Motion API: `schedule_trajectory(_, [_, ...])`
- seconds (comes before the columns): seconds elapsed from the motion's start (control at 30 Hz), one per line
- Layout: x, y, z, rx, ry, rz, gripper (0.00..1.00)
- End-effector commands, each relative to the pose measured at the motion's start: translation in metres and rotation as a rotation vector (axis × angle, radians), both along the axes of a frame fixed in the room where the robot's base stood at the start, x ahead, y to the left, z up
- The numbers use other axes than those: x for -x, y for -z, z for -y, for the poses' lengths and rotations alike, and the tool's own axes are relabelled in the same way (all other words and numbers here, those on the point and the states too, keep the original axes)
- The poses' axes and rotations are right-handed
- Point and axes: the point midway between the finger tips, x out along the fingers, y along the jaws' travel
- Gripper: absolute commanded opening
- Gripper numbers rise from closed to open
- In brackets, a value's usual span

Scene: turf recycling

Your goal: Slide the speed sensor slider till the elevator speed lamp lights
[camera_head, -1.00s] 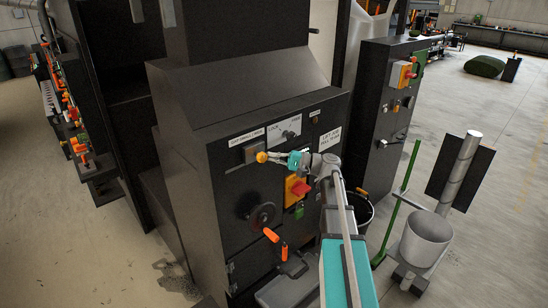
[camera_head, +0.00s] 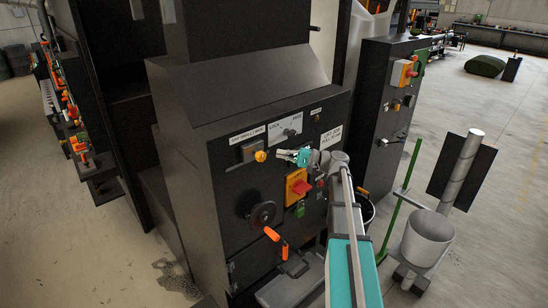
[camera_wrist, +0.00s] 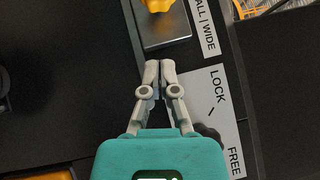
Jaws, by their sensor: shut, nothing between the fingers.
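A yellow knob (camera_head: 260,156) sits at the right end of a grey metal plate (camera_head: 247,152) on the dark cabinet front. I cannot read any label naming the speed sensor slider, and I cannot identify the elevator speed lamp or see it lit. In the wrist view the yellow knob (camera_wrist: 157,4) is cut off by the top edge, above the plate's lower part (camera_wrist: 164,32). My gripper (camera_head: 280,153) is shut and empty, just right of the knob with a gap between. In the wrist view its fingertips (camera_wrist: 159,65) meet below the plate, beside the LOCK/FREE plate (camera_wrist: 215,108).
A red switch on an orange-yellow box (camera_head: 298,186) is below my gripper. A black handwheel (camera_head: 262,214) and orange-handled lever (camera_head: 272,234) are lower left. The white LOCK/FREE plate (camera_head: 286,130) is above. A second cabinet (camera_head: 377,85) stands right.

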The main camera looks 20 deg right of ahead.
Motion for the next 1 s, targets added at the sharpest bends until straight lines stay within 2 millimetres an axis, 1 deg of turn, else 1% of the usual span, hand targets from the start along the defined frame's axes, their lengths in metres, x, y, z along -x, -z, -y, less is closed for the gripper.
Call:
schedule_trajectory(0.03, [0.005,0.002,0.008,0.001,0.002,0.0,0.0])
schedule_trajectory(0.3, [0.024,0.009,0.046,0.001,0.001,0.001,0.0])
schedule_trajectory(0.5, [0.035,0.013,0.068,0.0,-0.001,0.0,0.0])
schedule_trajectory(0.7, [0.04,0.014,0.079,-0.001,-0.001,-0.001,0.0])
schedule_trajectory(1.0, [0.041,0.014,0.08,-0.001,-0.003,0.0,0.0])
